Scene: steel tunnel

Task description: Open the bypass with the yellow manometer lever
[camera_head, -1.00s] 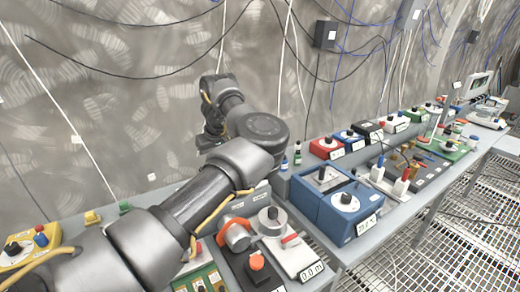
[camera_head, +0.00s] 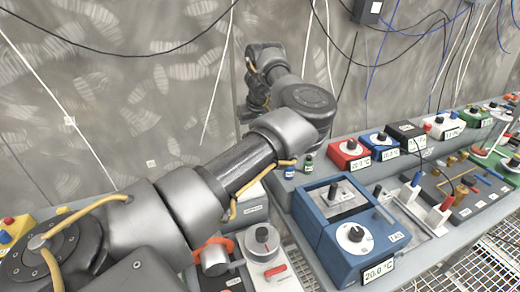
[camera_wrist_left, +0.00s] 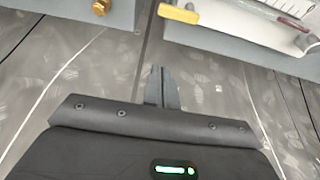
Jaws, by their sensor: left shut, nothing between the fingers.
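In the left wrist view a yellow bar (camera_wrist_left: 178,13) sticks out at the edge of a grey surface at the top. I cannot tell whether it is the manometer lever. My left gripper (camera_wrist_left: 161,72) is shut and empty, its fingers together, below and apart from the bar in the picture. In the head view my left arm reaches across from the left towards the wall, and its gripper cannot be made out. A dark board with brass fittings (camera_head: 458,163) lies on the bench at the right; no manometer is clear there. My right gripper is not in view.
A blue bath (camera_head: 330,235) with a dial stands on the bench right of my arm. Behind it are small red (camera_head: 349,154) and blue (camera_head: 381,144) boxes. A brass knob (camera_wrist_left: 100,7) shows in the wrist view. Cables hang along the wall.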

